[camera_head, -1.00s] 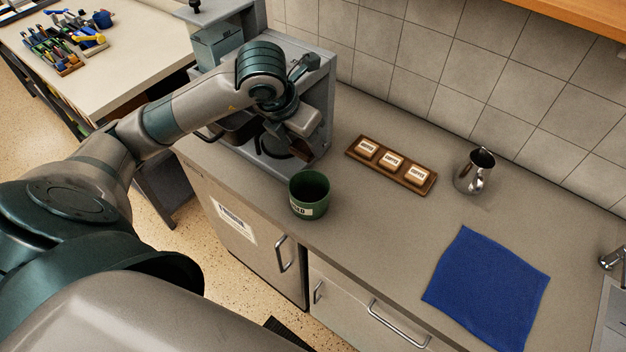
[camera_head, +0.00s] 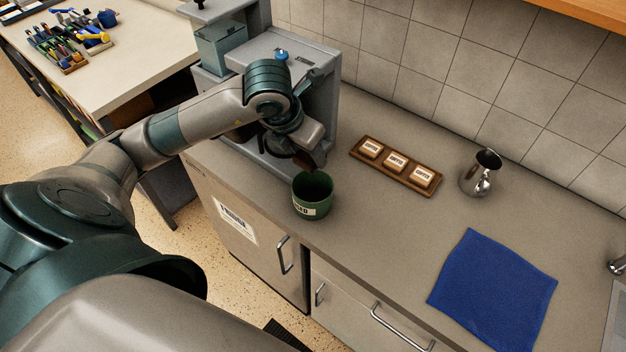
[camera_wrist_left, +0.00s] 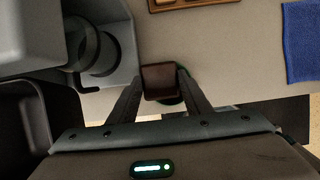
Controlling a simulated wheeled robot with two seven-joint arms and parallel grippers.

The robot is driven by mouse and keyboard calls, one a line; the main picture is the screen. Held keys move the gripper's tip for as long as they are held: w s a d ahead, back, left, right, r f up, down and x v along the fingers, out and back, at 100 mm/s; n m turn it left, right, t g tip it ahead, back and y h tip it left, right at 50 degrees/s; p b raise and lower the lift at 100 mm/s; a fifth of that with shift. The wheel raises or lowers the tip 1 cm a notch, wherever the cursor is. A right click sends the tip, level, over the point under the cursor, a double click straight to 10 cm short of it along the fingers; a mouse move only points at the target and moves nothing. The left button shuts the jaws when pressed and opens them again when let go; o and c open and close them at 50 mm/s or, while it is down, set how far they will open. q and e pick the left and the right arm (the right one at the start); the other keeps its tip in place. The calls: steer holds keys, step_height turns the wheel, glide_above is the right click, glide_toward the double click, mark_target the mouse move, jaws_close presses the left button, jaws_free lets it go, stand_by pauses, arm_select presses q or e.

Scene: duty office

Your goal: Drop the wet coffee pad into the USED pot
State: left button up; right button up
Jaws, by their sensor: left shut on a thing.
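The green USED pot (camera_head: 312,207) stands on the counter in front of the coffee machine, its label partly readable. My left gripper (camera_head: 308,166) is just above the pot's rear rim, pointing down. In the left wrist view the gripper (camera_wrist_left: 160,88) is shut on a dark brown square pad (camera_wrist_left: 159,81), the wet coffee pad. Behind the pad, part of the green pot's rim (camera_wrist_left: 184,86) shows below it. The pad covers most of the pot in that view. My right gripper is in neither view.
The grey coffee machine (camera_head: 318,72) stands close behind my left gripper. A wooden tray (camera_head: 366,160) with 3 coffee packs, a steel jug (camera_head: 474,181) and a blue cloth (camera_head: 492,292) lie to the right. The counter between is clear.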

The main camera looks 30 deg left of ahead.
arm_select(q)
steer(key=shift+f, duration=0.9)
steer(key=shift+b, duration=0.3)
steer(key=o, duration=1.1)
